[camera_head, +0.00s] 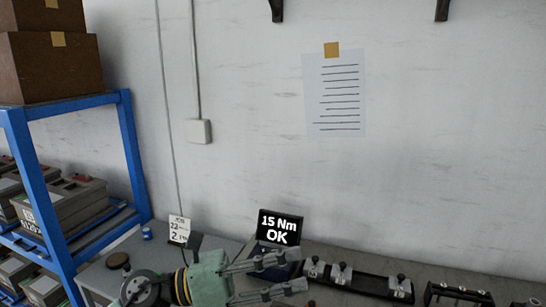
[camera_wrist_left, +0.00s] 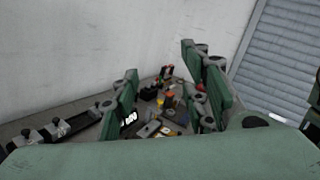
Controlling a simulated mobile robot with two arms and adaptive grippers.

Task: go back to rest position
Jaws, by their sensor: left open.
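My left gripper (camera_head: 298,271) is low in the middle of the head view, above the workbench (camera_head: 218,247). Its two grey fingers point right and are spread apart, with nothing seen between them. The left wrist view shows green gripper parts at left and right, with a cluttered bench top beyond them. The objects between them are small and not touched as far as I can tell. My right gripper is not seen in the head view.
A black display (camera_head: 279,228) reading "15 Nm OK" stands behind the gripper. A black fixture rail (camera_head: 357,281) lies to its right, with another fixture (camera_head: 458,294) beyond. A job card (camera_head: 179,229) stands left.

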